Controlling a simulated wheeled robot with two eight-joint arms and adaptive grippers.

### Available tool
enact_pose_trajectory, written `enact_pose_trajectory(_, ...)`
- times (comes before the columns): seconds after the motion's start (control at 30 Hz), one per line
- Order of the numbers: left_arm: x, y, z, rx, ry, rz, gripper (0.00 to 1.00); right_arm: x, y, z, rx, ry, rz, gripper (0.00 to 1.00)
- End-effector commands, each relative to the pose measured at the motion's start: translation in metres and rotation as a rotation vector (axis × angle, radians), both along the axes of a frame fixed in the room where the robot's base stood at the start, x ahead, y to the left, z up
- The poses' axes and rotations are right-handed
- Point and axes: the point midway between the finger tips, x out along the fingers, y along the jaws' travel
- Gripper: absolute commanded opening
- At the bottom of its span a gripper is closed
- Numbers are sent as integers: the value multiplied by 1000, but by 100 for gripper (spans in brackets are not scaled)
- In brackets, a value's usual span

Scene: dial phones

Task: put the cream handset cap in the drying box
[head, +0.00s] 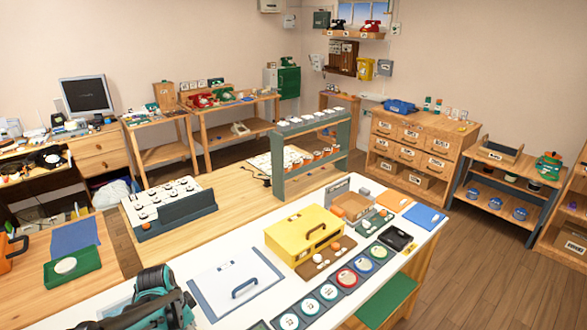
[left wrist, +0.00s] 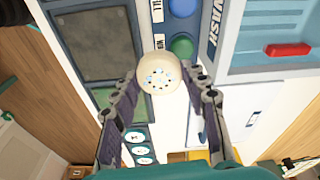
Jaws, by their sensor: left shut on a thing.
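The cream handset cap (left wrist: 158,77), round with small dark holes in its face, shows in the left wrist view between the fingertips of my left gripper (left wrist: 161,92). The gripper is shut on it, over the white table. In the head view my left arm shows at the bottom left edge; the cap cannot be made out there. A yellow lidded box (head: 301,233) with a dark handle stands on the white table, and a flat white lid-like panel (head: 222,281) with a blue handle lies left of it. I cannot tell which is the drying box. My right gripper is not in view.
The left wrist view shows a blue tub (left wrist: 272,45) with a red item inside, beside a "WASH" label (left wrist: 216,28). A dark square pad (left wrist: 93,45) lies to the left. A row of round dials (head: 328,292) lines the table's front edge. A green shelf rack (head: 279,160) stands behind.

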Motion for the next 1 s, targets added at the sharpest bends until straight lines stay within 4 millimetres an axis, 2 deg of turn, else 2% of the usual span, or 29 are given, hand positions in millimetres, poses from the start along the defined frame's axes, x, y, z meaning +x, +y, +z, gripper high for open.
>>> enact_pose_trajectory(0.03,1,-11,-4,0,0,57,22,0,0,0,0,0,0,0)
enact_pose_trajectory(0.2,2,-40,-15,0,-1,283,22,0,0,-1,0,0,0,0)
enact_pose_trajectory(0.5,-1,-82,-29,0,-1,617,22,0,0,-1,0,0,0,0)
enact_pose_trajectory(0.7,-3,-93,-33,0,0,722,22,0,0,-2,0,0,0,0)
enact_pose_trajectory(1.0,-3,-95,-33,-1,0,740,22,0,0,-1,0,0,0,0)
